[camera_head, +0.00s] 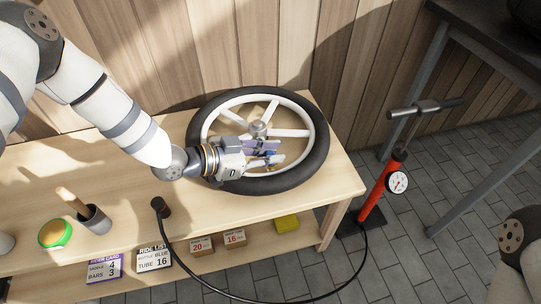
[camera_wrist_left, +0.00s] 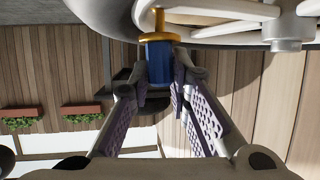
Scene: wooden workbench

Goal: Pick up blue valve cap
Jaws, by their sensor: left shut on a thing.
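The blue valve cap (camera_wrist_left: 158,62) is between the two purple-padded fingers of my left gripper (camera_wrist_left: 160,84), which are shut on it. A gold collar sits at the cap's upper end in the wrist view, and a thin gold stem runs from it toward the white wheel. I cannot tell whether the cap is still seated on the stem. In the head view my left gripper (camera_head: 268,153) is over the inside of the spoked wheel (camera_head: 200,103), near its lower spokes, and mostly hides the cap. My right gripper is out of view.
The wheel lies on the wooden bench (camera_head: 335,180). Cards and small boxes sit on the lower shelf. A red floor pump (camera_head: 378,190) stands right.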

